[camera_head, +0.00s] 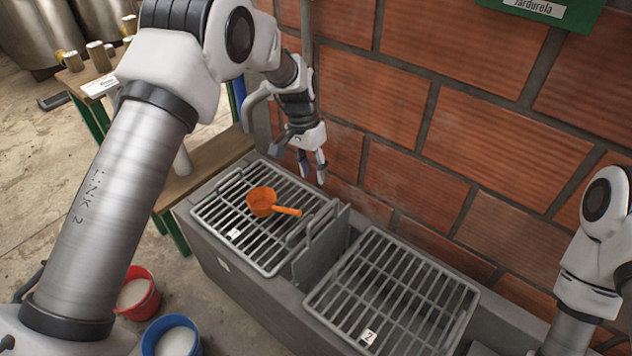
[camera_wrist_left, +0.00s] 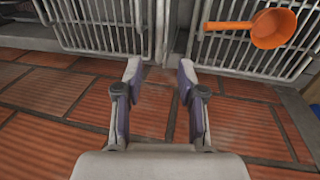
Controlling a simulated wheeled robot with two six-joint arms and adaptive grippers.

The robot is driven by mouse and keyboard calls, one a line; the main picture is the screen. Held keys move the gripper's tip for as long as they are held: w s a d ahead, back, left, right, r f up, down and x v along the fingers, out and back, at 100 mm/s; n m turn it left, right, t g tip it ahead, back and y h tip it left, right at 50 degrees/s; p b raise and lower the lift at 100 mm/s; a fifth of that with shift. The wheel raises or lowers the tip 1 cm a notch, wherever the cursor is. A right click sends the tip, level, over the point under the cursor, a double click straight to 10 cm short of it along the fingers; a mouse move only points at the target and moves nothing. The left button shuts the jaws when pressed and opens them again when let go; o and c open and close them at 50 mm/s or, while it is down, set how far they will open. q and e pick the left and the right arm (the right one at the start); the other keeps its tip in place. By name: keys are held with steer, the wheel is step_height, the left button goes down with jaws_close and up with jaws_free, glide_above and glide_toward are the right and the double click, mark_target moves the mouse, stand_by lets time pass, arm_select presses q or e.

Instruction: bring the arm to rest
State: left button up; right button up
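My left arm comes in from the left in the head view. My left gripper (camera_head: 313,168) hangs above the back edge of the grated trough, in front of the brick wall. In the left wrist view the left gripper (camera_wrist_left: 158,80) has its two fingers apart with nothing between them. An orange scoop (camera_head: 264,202) lies on the left grate, apart from the gripper; it also shows in the left wrist view (camera_wrist_left: 272,28). Part of my right arm shows at the right edge, but its gripper is out of view.
The left grate (camera_head: 222,215) and right grate (camera_head: 392,290) sit on a concrete trough, with an upright grey divider (camera_head: 322,250) between them. The brick wall (camera_head: 420,120) is close behind. Red bucket (camera_head: 138,293) and blue bucket (camera_head: 172,338) stand on the floor. A wooden bench (camera_head: 205,165) is left.

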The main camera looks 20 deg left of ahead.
stand_by(0.4)
arm_select(q)
steer(key=s+a+f+g+p, duration=0.1)
steer(key=s+f+g+p, duration=0.1)
steer(key=s+f, duration=0.45)
steer(key=s+a+f+n+g+p, duration=0.1)
steer(key=s+f+p, duration=0.15)
steer(key=s, duration=0.65)
steer(key=s+a+f+g+p, duration=0.1)
steer(key=s+f+g, duration=0.1)
steer(key=s+f, duration=0.45)
steer(key=s+a+r+n+t+y+p, duration=0.1)
steer(key=s+t, duration=0.4)
steer(key=s, duration=0.9)
steer(key=shift+s+a+n+t+y, duration=0.15)
steer(key=shift+a+n+t+y, duration=0.3)
steer(key=shift+n, duration=0.75)
